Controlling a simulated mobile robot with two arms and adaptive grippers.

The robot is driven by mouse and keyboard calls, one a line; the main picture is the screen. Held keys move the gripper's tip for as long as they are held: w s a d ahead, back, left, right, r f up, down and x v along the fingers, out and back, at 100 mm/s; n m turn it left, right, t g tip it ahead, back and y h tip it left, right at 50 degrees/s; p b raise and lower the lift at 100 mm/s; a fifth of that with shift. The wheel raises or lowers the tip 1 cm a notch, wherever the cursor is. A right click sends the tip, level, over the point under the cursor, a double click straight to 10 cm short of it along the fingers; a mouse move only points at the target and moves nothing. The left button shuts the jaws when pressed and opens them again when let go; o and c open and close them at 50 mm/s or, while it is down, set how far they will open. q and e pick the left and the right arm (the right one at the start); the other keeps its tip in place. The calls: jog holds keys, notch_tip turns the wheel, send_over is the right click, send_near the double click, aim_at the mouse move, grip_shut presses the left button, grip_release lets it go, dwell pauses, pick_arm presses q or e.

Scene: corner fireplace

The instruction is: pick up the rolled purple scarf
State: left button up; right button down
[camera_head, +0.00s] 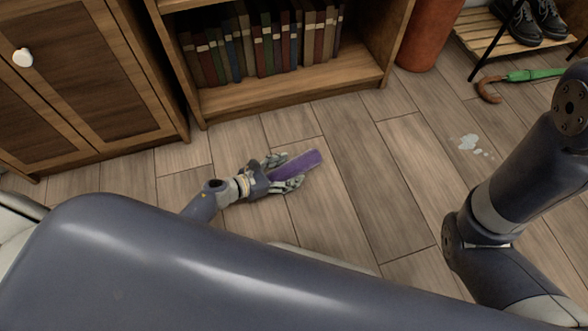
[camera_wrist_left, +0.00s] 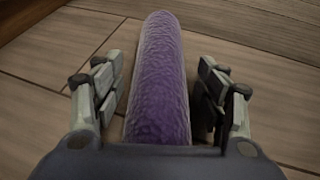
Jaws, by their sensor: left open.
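The rolled purple scarf (camera_head: 299,164) lies on the wooden floor in front of the bookshelf. My left gripper (camera_head: 282,172) is down at the floor around the near end of the scarf, with the far end sticking out past the fingers. In the left wrist view the scarf (camera_wrist_left: 158,75) runs lengthwise between the two fingers of the open left gripper (camera_wrist_left: 160,95). A gap shows on each side, a little wider on the right. The scarf's near end is hidden behind the gripper's palm. My right gripper is not in view.
A bookshelf (camera_head: 285,88) with books stands behind the scarf, and a wooden cabinet (camera_head: 85,75) is at the left. A green umbrella (camera_head: 535,75), a shoe rack (camera_head: 515,38) and a small puddle (camera_head: 470,143) are at the right. The floor right of the scarf is clear.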

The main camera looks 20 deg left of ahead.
pick_arm(q)
jog(key=c, duration=1.2)
jog(key=shift+o, duration=0.2)
jog(key=shift+r, duration=0.15)
